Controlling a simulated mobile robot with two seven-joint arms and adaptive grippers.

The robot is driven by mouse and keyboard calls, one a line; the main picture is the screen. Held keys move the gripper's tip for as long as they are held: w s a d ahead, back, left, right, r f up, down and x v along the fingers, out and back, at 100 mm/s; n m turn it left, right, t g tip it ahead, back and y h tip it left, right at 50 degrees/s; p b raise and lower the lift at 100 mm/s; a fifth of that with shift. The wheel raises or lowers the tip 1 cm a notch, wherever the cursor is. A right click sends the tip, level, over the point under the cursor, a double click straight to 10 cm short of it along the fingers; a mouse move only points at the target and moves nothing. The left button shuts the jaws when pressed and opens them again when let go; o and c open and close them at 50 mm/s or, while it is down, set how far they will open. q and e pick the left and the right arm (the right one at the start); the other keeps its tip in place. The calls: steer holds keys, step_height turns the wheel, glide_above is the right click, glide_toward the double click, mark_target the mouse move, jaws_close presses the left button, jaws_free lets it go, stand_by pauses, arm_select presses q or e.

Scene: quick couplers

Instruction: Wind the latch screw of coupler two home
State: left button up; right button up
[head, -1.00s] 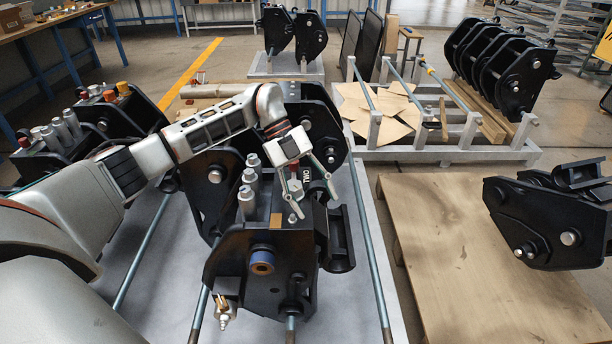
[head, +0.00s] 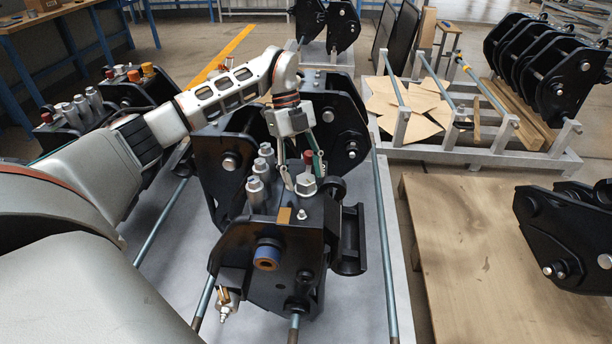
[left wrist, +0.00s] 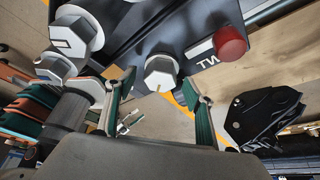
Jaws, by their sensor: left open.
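My right gripper is out of view.
A red-topped post (left wrist: 230,43) stands close beside the hex head. Several silver bolts (head: 257,190) rise left of it. Another coupler (head: 340,125) stands close behind. A wooden pallet (head: 490,250) with a black coupler (head: 560,235) lies to the right.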

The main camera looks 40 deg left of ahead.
arm_select(q)
steer(key=shift+d+f, duration=0.15)
steer(key=shift+f, duration=0.15)
steer(key=c, duration=1.1)
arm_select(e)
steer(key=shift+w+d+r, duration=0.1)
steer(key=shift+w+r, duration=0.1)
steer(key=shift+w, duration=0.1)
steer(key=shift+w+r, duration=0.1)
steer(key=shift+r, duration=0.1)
